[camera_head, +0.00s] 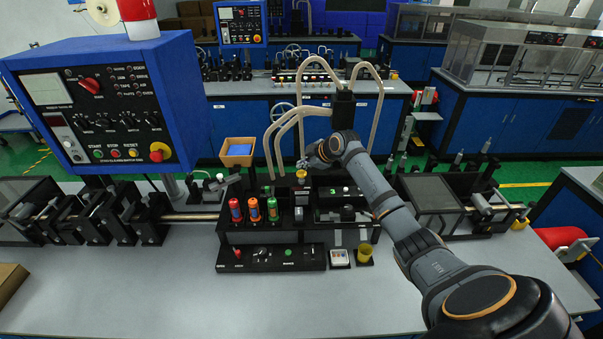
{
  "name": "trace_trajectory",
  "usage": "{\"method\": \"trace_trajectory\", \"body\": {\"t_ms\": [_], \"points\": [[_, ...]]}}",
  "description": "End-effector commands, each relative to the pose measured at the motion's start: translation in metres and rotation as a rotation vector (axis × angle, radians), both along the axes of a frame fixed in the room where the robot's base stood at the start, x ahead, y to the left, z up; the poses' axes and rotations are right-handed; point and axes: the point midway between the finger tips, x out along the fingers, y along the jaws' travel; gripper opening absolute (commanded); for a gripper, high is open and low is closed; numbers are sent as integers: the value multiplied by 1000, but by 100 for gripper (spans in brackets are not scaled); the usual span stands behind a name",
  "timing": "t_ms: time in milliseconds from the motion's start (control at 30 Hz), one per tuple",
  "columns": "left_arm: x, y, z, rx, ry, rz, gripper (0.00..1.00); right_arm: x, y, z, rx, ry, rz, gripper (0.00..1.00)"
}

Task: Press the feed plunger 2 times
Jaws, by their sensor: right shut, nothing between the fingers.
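A small yellow part (301,174) stands upright at the back of the black machine block (265,234) in the middle of the bench. It may be the feed plunger, but it is too small to be sure. My right gripper (304,163) is shut and empty. Its arm comes in from the lower right, and its fingertips are just above or at the yellow part. I cannot tell whether they touch it. The gripper partly hides what lies behind it. My left gripper is not in view.
Red, orange and green cylinders (254,209) stand left of the yellow part. A black post with pale hoses (343,110) rises close behind my right gripper. A blue control box (105,110) hangs at the left. The bench front (150,290) is clear.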

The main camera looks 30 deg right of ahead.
Motion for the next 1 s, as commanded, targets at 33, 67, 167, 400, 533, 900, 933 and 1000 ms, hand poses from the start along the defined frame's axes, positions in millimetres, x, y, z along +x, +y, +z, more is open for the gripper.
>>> {"method": "trace_trajectory", "body": {"t_ms": [33,67,167,400,533,900,933,1000], "points": [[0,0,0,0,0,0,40,0,0,0,0,0,0,0],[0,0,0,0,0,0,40,0,0,0,0,0,0,0],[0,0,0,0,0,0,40,0,0,0,0,0,0,0],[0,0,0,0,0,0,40,0,0,0,0,0,0,0],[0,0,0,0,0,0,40,0,0,0,0,0,0,0],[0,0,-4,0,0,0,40,0,0,-9,0,0,0,0],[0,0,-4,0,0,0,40,0,0,-9,0,0,0,0],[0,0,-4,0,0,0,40,0,0,-8,0,0,0,0]]}}
